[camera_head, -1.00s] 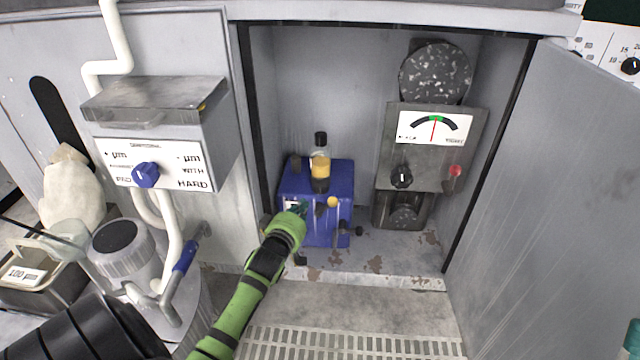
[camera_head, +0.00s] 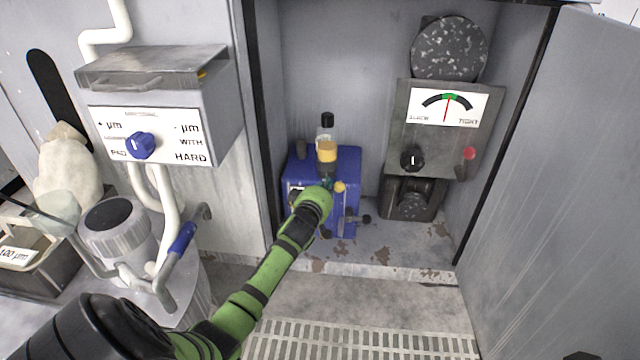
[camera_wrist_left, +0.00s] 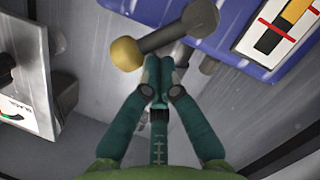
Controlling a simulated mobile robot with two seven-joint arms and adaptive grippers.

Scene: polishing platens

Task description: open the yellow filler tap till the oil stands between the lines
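The yellow filler tap (camera_head: 340,187) juts from the front of the blue oil box (camera_head: 350,165) in the cabinet. In the left wrist view its yellow knob (camera_wrist_left: 127,53) sits on a grey stem. A bottle of amber oil (camera_head: 327,153) stands on the box. The sight window (camera_wrist_left: 286,25) shows a yellow part, a dark part and red lines; its edge is cut off. My left gripper (camera_head: 327,184) is at the box front. Its teal fingers (camera_wrist_left: 159,62) are together beside the tap stem, the knob just left of them; contact is unclear.
A grey lever with a dark knob (camera_head: 366,218) sticks out low on the box. A tension gauge unit (camera_head: 447,107) stands to the right. The open cabinet door (camera_head: 560,180) bounds the right side. The rust-spotted cabinet floor (camera_head: 400,243) has free room.

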